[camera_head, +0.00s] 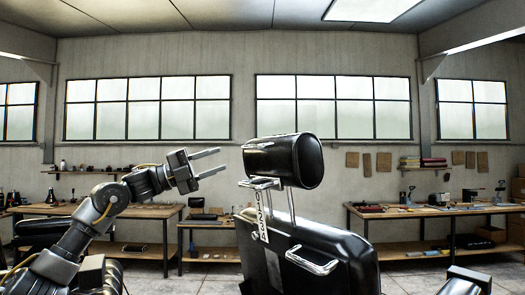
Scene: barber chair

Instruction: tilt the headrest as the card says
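The headrest (310,160) is a glossy black cushion roll in the head view, held above the chair back by two metal posts (291,205). A metal bracket (260,183) sits under its left end. The black barber chair back (335,245) stands below, with a chrome handle (312,262). A white strip (263,228) with dark digit-like marks hangs below the bracket; I cannot read it surely. My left gripper (221,161) is open and empty, its fingers pointing right, just left of the headrest and apart from it.
Workbenches with small items stand along the back wall at left (135,211) and right (440,210). A smaller bench (208,223) stands behind the chair. Shelves and windows are on the wall. The air around the headrest looks clear.

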